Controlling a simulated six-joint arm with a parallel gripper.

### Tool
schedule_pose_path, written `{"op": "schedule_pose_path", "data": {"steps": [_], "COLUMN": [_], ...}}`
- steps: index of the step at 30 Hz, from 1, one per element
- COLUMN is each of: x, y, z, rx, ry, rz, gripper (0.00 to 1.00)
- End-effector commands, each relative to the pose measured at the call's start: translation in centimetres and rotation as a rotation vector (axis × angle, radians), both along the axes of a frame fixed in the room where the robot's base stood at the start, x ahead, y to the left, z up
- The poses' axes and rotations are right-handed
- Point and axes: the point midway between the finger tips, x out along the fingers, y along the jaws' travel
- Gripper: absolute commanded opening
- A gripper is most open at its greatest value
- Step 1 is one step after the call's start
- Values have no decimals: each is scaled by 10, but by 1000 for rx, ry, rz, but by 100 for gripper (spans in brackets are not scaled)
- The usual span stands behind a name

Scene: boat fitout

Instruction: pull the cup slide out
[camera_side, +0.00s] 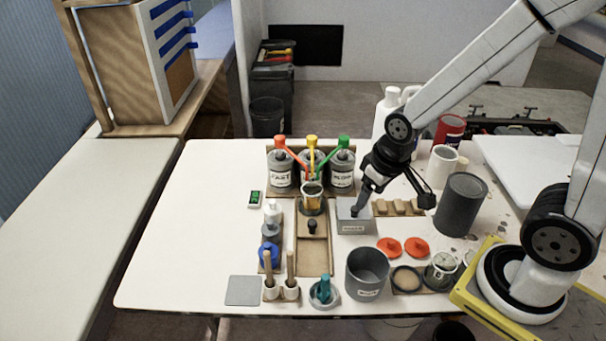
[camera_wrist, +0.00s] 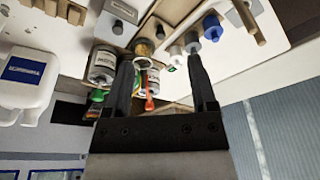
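The cup slide (camera_side: 312,239) is a wooden piece with a black knob (camera_side: 312,227), lying in a wooden track in the middle of the table. A cup with amber contents (camera_side: 312,198) stands at the track's back end, below the dispensers; it also shows in the wrist view (camera_wrist: 144,47). My gripper (camera_side: 395,198) is open and empty, right of the slide and above the table near a grey lidded box (camera_side: 353,228). In the wrist view my gripper's fingers (camera_wrist: 161,58) are wide apart, with nothing held between them.
Dispensers with red, yellow and green levers (camera_side: 312,142) stand behind the cup. Bottles (camera_side: 271,230) and wooden-handled brushes (camera_side: 291,268) line the track's left.

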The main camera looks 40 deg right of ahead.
Motion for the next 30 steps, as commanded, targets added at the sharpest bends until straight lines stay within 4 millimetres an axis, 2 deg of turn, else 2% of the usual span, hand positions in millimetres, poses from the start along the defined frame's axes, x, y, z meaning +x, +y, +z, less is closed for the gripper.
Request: {"op": "schedule_pose_path", "data": {"steps": [7, 14, 21, 30], "x": [37, 80, 119, 157], "y": [-2, -5, -8, -13], "z": [-14, -39, -75, -129], "rx": [12, 24, 32, 39], "ry": [39, 86, 134, 190], "rz": [-62, -139, -220, -320], "gripper": [73, 73, 73, 73]}}
